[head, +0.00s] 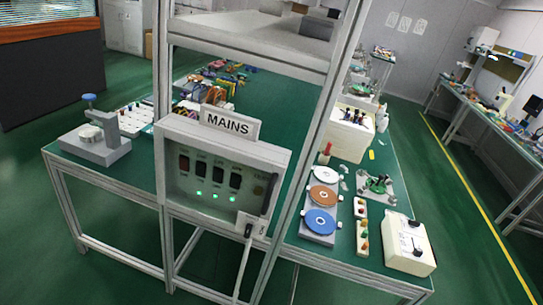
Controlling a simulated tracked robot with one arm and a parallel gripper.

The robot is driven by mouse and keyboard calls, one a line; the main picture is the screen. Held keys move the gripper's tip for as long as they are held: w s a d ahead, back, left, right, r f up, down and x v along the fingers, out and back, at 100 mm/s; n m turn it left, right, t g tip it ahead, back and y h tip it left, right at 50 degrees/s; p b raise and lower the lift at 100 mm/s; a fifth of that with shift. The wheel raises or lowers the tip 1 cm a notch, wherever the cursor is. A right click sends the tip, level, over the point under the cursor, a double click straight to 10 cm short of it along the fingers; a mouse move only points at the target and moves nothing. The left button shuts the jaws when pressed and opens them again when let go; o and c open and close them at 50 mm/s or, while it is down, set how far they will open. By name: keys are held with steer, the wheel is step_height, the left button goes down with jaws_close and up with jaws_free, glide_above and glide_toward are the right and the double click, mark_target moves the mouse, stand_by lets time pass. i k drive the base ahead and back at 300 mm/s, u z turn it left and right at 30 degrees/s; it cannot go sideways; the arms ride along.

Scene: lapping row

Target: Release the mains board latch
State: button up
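The mains board (171,185) is a pale grey box fixed to the front of a metal frame, under a white sign (230,125) reading MAINS. Its recessed face has several dark upright switches with green lights lit below them. A small round part (258,190) sits at the right of the face, below lettering too small to read. A dark upright bar (272,196) runs along the right edge. I cannot tell which part is the latch or how it is set. A pale block (252,222) with a strip hanging down sits at the lower right corner. My gripper is not in view.
The metal frame's post (313,150) rises right of the board. Behind is a green-topped bench (272,90) with a grey clamp device (95,145), coloured discs (323,197) and a cream control box (410,245). Green floor (450,200) is clear at right, before another bench.

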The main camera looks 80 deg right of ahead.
mark_target(249, 227)
steer(key=z, duration=1.55)
